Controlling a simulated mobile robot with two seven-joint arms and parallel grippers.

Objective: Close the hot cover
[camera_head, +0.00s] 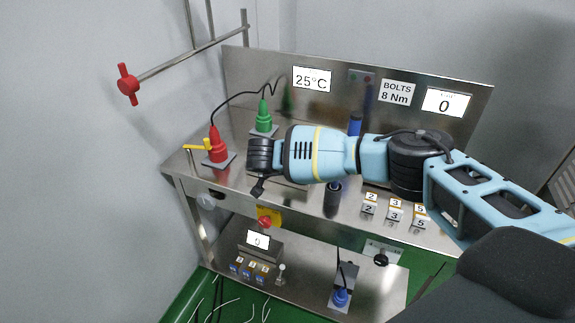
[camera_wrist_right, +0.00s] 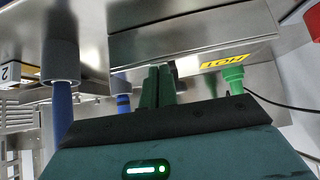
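The hot cover (camera_wrist_right: 180,42) is a shiny metal panel with a yellow HOT label (camera_wrist_right: 225,61) in the right wrist view. My right gripper (camera_wrist_right: 157,70) has its two dark green fingers close together, with nothing visible between them. Their tips are at the lower edge of the cover in the picture; I cannot tell whether they touch it. In the head view my right arm reaches in from the right over the bench and hides most of the cover area, so its angle is unclear. My left gripper is not in view.
On the steel bench (camera_head: 290,205) stand a green connector (camera_head: 263,118) and a red connector (camera_head: 218,148), both with black cables. A blue cylinder (camera_head: 355,125) is behind my arm, and a dark cylinder (camera_head: 333,200) is in front. Numbered blocks (camera_head: 395,208) lie at the right.

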